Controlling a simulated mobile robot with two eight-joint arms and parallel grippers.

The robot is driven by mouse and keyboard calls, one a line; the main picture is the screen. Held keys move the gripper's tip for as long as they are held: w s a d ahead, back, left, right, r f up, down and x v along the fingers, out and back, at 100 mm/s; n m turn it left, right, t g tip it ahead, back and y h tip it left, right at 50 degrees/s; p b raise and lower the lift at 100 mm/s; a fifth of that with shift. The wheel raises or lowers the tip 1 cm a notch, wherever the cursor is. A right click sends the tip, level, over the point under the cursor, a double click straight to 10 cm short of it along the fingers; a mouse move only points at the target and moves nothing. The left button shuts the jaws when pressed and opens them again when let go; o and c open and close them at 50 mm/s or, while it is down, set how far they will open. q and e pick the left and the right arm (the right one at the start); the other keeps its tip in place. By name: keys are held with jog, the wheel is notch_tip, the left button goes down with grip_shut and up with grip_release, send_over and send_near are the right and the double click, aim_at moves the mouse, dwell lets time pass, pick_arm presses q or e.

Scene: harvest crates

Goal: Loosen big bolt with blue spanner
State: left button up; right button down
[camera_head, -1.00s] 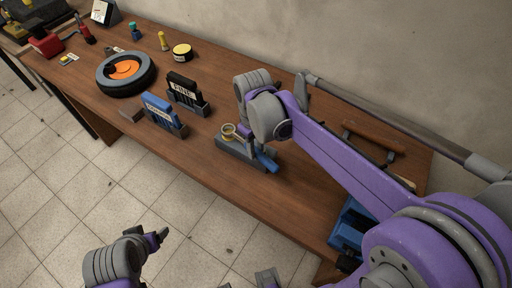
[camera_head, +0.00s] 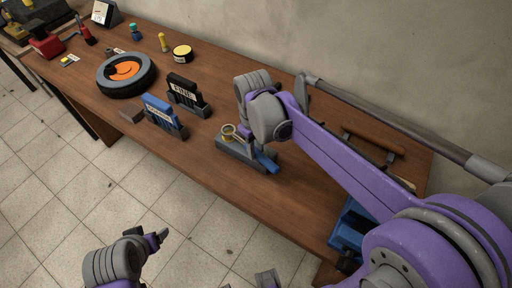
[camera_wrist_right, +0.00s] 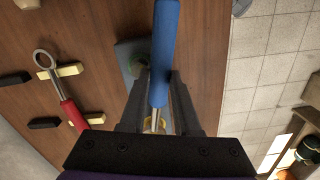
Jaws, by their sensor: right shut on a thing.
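The blue spanner shows its blue handle (camera_head: 267,163) beside a grey block on the bench. Its handle runs up the middle of the right wrist view (camera_wrist_right: 165,45), with a silver shaft below. My right gripper (camera_wrist_right: 160,88) is shut on the spanner; its jaws are mostly hidden by my wrist in the head view. The grey block (camera_head: 234,155) has a yellowish ring (camera_head: 228,130) on its left part. I cannot make out the big bolt clearly or whether the spanner is around it. My left gripper (camera_head: 160,237) is over the floor in front of the bench, apart from everything.
A red-handled spanner (camera_wrist_right: 72,112) lies on yellow supports in the wrist view. A blue holder (camera_head: 163,116) and a black holder (camera_head: 186,94) stand left of the block. A tyre (camera_head: 126,75) lies farther left. Bench between block and front edge is clear.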

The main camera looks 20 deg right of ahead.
jog(key=shift+f+b, duration=0.3)
jog(key=shift+f, duration=0.2)
dwell(0.9)
jog(key=shift+r+p, duration=0.3)
jog(key=shift+r, duration=0.25)
jog(key=shift+f+b, duration=0.45)
jog(key=shift+f, duration=0.3)
dwell(1.1)
jog(key=c, duration=1.1)
grip_release()
jog(key=shift+c, duration=0.2)
grip_shut()
jog(key=shift+d, duration=0.1)
